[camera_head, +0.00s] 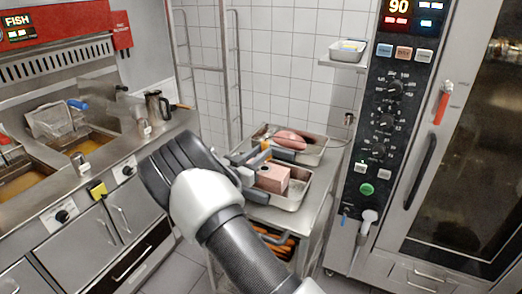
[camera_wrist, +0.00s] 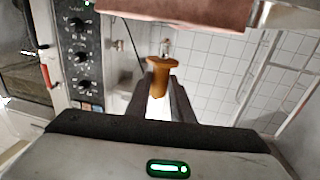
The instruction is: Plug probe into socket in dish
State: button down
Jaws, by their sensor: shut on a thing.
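My gripper (camera_wrist: 160,98) is shut on a probe (camera_wrist: 159,72) with an orange-brown, flared handle. A short metal part of the probe shows past the flare. In the head view my gripper (camera_head: 256,156) is over the near side of two metal dishes on a steel table. The front dish (camera_head: 296,197) holds a pink block (camera_head: 272,178) with a small dark spot on top, perhaps the socket; I cannot tell for sure. The block's pink underside or side (camera_wrist: 190,10) fills the top of the wrist view, apart from the probe. My wrist hides part of the front dish.
A rear dish (camera_head: 318,153) holds a pink piece of meat (camera_head: 290,139). An oven with a control panel (camera_head: 385,120) stands close on the right, fryers (camera_head: 70,150) on the left. A rack frame (camera_head: 205,68) and a wall shelf with a small tray (camera_head: 347,52) are behind.

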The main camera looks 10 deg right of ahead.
jog(key=shift+f+b, duration=0.75)
jog(key=shift+f, duration=1.2)
jog(key=shift+b, duration=0.5)
jog(key=shift+f+b, duration=0.55)
jog(key=shift+f, duration=0.05)
jog(key=c, duration=1.8)
grip_release()
jog(key=shift+s, duration=0.1)
jog(key=v, duration=1.1)
jog(key=shift+p, duration=0.3)
